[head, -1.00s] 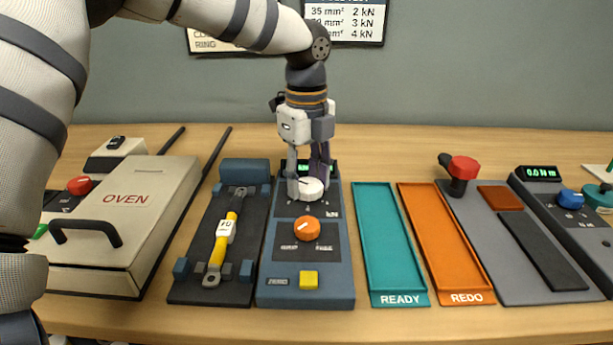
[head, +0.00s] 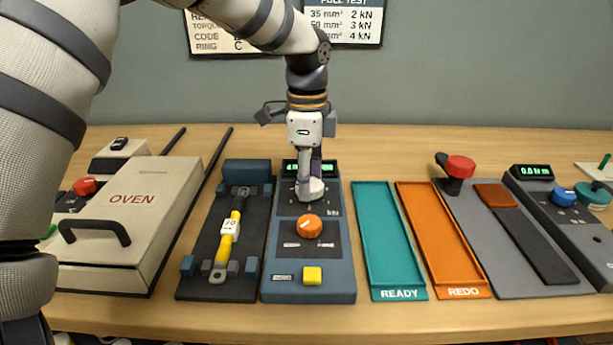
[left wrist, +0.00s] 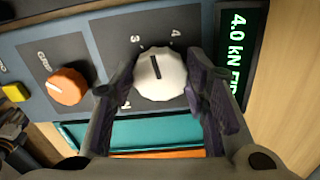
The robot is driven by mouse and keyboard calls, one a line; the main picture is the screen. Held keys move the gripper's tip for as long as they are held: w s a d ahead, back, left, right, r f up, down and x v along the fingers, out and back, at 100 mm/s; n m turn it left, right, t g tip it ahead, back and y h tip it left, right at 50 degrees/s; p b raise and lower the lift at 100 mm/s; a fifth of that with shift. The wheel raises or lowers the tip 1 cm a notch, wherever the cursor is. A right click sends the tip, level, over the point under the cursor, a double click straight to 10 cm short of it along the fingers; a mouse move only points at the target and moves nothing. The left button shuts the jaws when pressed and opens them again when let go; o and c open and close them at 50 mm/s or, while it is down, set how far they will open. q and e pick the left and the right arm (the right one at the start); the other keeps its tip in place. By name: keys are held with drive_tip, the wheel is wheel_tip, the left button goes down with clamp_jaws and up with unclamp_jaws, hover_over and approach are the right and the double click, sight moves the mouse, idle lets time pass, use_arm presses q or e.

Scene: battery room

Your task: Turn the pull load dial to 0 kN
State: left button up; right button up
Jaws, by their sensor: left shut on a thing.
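The pull load dial (head: 309,191) is a white knob on the blue tester box (head: 308,265). In the left wrist view the dial (left wrist: 160,75) has a black pointer line aimed at the gap between the 3 and 4 marks. My left gripper (head: 308,184) comes down from above and is shut on the dial, one dark finger on each side of it. The fingers and palm partly hide the scale, and I cannot see a 0 mark. The green display (left wrist: 236,50) reads 4.0 kN, with more text cut off. My right gripper is out of view.
An orange knob (head: 309,227) and a yellow button (head: 312,276) sit in front of the dial. A yellow-sleeved cable (head: 231,228) lies in the fixture at left, beside the oven (head: 130,220). READY (head: 389,240) and REDO (head: 444,240) trays lie at right.

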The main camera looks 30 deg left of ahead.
use_arm(q)
drive_tip(key=n, duration=0.5)
drive_tip(key=shift+s+n, duration=0.1)
drive_tip(key=shift+n, duration=0.2)
drive_tip(key=n, duration=0.4)
drive_tip(key=shift+d, duration=0.15)
drive_tip(key=n, duration=0.6)
drive_tip(key=shift+d+f, duration=0.1)
drive_tip(key=n, duration=0.5)
drive_tip(key=shift+d, duration=0.1)
drive_tip(key=n, duration=1)
drive_tip(key=shift+w+d, duration=0.1)
drive_tip(key=shift+w, duration=0.1)
drive_tip(key=n, duration=0.4)
drive_tip(key=shift+n, duration=0.4)
drive_tip(key=n, duration=0.4)
drive_tip(key=shift+w+n, duration=0.15)
drive_tip(key=shift+n, duration=0.55)
